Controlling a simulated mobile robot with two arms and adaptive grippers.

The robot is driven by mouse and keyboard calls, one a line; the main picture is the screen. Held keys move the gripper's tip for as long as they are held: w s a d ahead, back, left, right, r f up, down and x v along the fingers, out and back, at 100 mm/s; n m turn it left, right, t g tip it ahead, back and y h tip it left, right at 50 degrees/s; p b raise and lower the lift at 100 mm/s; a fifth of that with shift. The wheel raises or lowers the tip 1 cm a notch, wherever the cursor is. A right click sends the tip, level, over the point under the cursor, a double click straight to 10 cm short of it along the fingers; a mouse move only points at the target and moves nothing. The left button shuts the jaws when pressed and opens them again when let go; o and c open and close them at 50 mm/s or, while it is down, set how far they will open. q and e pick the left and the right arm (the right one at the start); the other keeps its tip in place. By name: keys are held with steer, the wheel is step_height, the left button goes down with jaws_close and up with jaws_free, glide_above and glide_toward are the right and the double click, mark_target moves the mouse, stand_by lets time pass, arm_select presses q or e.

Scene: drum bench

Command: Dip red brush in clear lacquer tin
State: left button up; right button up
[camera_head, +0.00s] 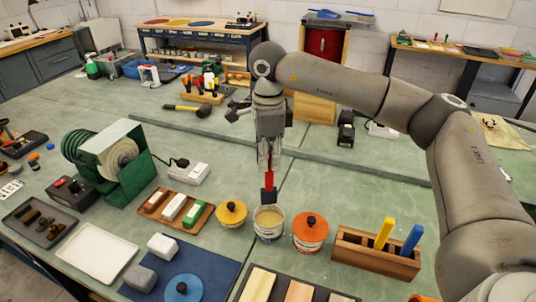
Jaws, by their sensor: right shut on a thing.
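My right gripper (270,155) points down over the bench and is shut on the red brush (269,180). The brush hangs upright, with its dark tip lowest. The open tin (268,229) stands directly below, with pale yellowish content showing inside its rim. The brush tip is at or just above the tin's back rim in the picture; I cannot tell whether it touches. The tin's label cannot be read. My left gripper is not in view.
A yellow-lidded tin (231,214) stands close left of the open tin, and an orange-lidded tin (310,233) close right. A wooden holder (374,258) with a yellow and a blue handle stands farther right. A green grinder (118,165) is at left. The bench behind the holder is clear.

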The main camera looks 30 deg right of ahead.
mark_target(268, 189)
step_height(268, 189, down, 2)
steer(key=shift+f+b, duration=0.1)
steer(key=shift+b, duration=0.5)
steer(key=shift+f+b, duration=2.55)
steer(key=shift+f, duration=1.2)
steer(key=shift+r, duration=0.1)
steer(key=shift+r+p, duration=2.45)
steer(key=shift+r, duration=1.3)
steer(key=shift+f, duration=0.1)
